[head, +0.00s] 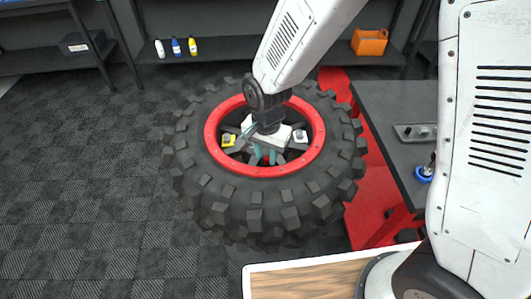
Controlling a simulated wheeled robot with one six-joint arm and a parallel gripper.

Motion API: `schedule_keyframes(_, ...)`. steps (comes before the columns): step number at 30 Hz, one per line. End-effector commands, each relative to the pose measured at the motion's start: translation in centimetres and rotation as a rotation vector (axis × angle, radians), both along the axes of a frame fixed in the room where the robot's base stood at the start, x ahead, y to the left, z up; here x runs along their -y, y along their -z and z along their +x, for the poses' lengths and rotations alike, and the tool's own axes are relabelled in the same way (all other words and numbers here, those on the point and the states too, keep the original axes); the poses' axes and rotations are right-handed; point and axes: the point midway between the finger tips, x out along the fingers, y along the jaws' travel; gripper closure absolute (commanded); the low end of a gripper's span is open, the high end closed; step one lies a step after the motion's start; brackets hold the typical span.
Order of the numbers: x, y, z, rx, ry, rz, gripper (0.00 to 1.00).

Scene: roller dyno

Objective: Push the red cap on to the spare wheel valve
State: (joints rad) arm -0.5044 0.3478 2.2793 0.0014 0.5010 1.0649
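The spare wheel (208,185) lies flat on the floor, with a chunky black tyre and a red rim (213,150). My gripper (264,157) points down inside the rim, over the dark hub area. Its teal fingers show low in the rim opening. My gripper and arm cover part of the wheel's middle.
A yellow piece (229,140) and a pale piece (300,136) sit within the rim. At right, a dark bench (385,100) holds a grey tray (415,131) and a blue round item (424,174). Shelves at the back hold bottles (176,47) and an orange can (369,42). Floor at left is clear.

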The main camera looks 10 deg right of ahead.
Motion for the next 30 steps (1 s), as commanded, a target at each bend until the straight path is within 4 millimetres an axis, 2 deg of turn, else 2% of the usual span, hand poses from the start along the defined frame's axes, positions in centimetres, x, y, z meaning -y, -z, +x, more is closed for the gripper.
schedule_keyframes(1, 0.7, 0.8, -0.7, -0.022, 0.000, -0.014, 0.56)
schedule_keyframes(8, 0.7, 0.3, -0.7, -0.021, 0.000, -0.015, 0.57)
schedule_keyframes(21, -0.2, -6.9, -0.4, -0.001, -0.005, -0.003, 0.56)
schedule_keyframes(25, -0.2, -7.7, -0.4, 0.000, -0.004, -0.002, 0.56)
schedule_keyframes(30, -0.1, -7.9, -0.4, 0.000, -0.002, -0.002, 0.56)
